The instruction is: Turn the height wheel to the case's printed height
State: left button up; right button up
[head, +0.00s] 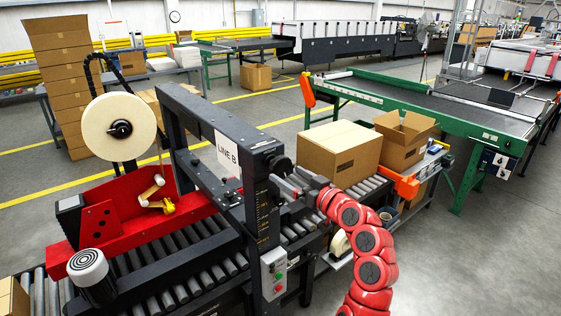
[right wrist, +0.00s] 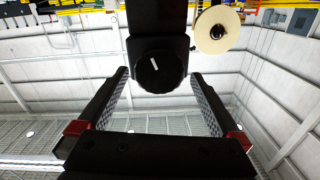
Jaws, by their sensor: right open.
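The height wheel (head: 283,167) is a dark round knob on the side of the black machine frame, near the LINE B sign. In the right wrist view the wheel (right wrist: 160,73) is black with a short white mark on its face. My right gripper (head: 282,184) is open at the wheel; its fingers (right wrist: 160,76) stand to either side of it, with gaps showing. I cannot tell how deep the wheel sits between them. A scale with yellowish marks (head: 262,215) runs down the column. The closed case (head: 340,152) sits on the rollers; its dark print is too small to read. My left gripper is out of view.
A control box with buttons (head: 274,273) is on the column below my right gripper. A large tape roll (head: 118,108) and a red carriage (head: 120,225) are at the left. An open carton (head: 403,140) stands behind the case. Grey floor is clear at right.

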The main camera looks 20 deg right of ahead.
aim_at(284, 170)
jog(key=shift+p+x, duration=0.65)
jog(key=shift+x, duration=1.65)
jog(key=c, duration=1.1)
jog(key=n+b, duration=0.2)
jog(key=b, duration=0.5)
jog(key=f+n+b, duration=0.1)
jog(key=n+b, duration=0.1)
jog(key=b, duration=0.5)
jog(key=shift+f+b, duration=0.15)
jog(key=shift+b, duration=0.25)
jog(key=n+b, duration=0.2)
jog(key=b, duration=0.3)
jog(key=r+n+b, duration=0.1)
jog(key=n+b, duration=0.1)
jog(key=b, duration=0.2)
jog(key=shift+d+n+b, duration=0.15)
jog(key=shift+n+b, duration=0.15)
jog(key=shift+b, duration=0.05)
jog(key=shift+r+n+b, duration=0.25)
jog(key=shift+n+b, duration=0.45)
jog(key=shift+b, duration=0.25)
jog(key=o, duration=1.1)
